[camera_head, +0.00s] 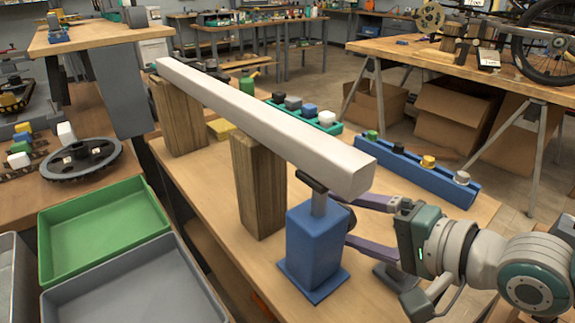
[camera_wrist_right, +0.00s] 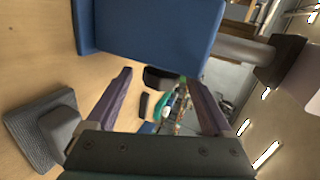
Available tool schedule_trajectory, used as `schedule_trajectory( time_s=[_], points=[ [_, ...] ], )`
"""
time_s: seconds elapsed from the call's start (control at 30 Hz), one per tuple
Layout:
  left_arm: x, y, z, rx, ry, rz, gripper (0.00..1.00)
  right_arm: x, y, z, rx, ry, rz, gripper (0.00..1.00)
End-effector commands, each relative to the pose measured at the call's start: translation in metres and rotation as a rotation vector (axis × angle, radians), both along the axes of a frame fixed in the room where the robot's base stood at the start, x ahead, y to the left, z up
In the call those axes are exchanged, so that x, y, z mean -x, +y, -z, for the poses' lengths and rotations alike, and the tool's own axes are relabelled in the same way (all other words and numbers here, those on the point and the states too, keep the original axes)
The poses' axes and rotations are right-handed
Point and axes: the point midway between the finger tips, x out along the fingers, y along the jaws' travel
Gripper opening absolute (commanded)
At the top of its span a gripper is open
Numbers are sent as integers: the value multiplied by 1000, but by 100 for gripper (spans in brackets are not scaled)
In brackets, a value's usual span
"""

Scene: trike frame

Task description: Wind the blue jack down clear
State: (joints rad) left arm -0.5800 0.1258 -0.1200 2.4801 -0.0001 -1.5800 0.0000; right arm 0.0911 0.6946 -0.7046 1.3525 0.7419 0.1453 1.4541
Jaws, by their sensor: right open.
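The blue jack (camera_head: 314,250) stands upright on the table under the near end of a long white beam (camera_head: 260,118). Its grey post (camera_head: 320,204) shows above the body, with a dark head (camera_head: 312,182) close under the beam. I cannot tell whether the head touches it. My right gripper (camera_head: 342,219) is open at the jack's right side. A dark knob (camera_wrist_right: 160,78) on the jack shows between the purple fingers in the right wrist view, where the blue body (camera_wrist_right: 150,30) fills the top. My left gripper is not in view.
Two wooden blocks, a near one (camera_head: 258,190) and a far one (camera_head: 180,115), stand under the beam. A grey piece on a base (camera_wrist_right: 30,140) sits close to my right gripper. A blue rack (camera_head: 415,172) lies behind; green (camera_head: 105,225) and grey bins are at left.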

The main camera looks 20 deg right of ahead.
Motion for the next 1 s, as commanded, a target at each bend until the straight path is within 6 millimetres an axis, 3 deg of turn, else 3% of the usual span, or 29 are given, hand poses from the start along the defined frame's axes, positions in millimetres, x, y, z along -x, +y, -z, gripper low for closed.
schedule_trajectory(
  time_s=[0.27,0.7,1.0],
  points=[
    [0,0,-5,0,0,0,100,7,-3,-5,-2,0,-1,86],
    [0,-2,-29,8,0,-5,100,74,-31,-33,1,3,-1,86],
    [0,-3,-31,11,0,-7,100,85,-36,-37,0,-1,0,86]
  ],
)
